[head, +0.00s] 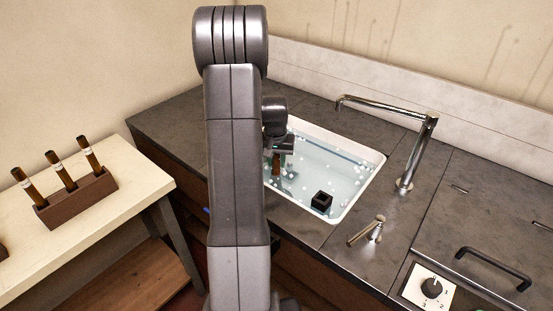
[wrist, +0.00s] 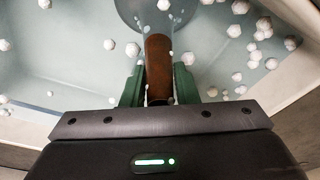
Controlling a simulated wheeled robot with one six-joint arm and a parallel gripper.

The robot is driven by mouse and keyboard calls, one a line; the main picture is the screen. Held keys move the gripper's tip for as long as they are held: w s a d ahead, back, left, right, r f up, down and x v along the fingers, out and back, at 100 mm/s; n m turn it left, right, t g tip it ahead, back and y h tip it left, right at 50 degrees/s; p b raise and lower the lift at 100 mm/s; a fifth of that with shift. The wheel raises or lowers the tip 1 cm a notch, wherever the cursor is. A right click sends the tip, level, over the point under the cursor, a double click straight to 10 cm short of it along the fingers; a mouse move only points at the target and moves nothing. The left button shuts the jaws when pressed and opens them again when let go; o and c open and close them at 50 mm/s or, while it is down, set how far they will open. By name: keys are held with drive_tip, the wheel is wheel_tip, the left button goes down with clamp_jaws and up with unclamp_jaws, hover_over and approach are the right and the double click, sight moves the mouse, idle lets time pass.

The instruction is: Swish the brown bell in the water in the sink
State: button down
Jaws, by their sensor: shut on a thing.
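The brown bell (wrist: 158,62) is between the green fingers of my gripper (wrist: 158,88) in the wrist view. Its narrow brown part points away from the gripper, and a wide round grey-blue shape lies at its far end, seen through the water. In the head view the bell (head: 276,165) shows as a small brown piece below my gripper (head: 282,150), partly hidden by my arm. My gripper is shut on it, over the left part of the white sink (head: 372,178). The sink holds pale blue water (head: 330,165) with white foam balls floating in it.
A small black square object (head: 321,202) is in the sink near its front rim. A chrome faucet (head: 430,135) and a lever (head: 368,232) stand right of the sink. A rack (head: 78,200) with brown tubes stands on the pale table at the left.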

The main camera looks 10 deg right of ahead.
idle(0.4)
drive_tip(key=shift+s+d, duration=0.95)
drive_tip(key=shift+s, duration=0.25)
drive_tip(key=shift+w+a, duration=0.1)
drive_tip(key=shift+w+a, duration=0.85)
drive_tip(key=shift+w, duration=0.25)
drive_tip(key=shift+s+d+b, duration=0.4)
drive_tip(key=shift+s+d, duration=0.55)
drive_tip(key=shift+s, duration=0.25)
drive_tip(key=shift+w+a, duration=0.1)
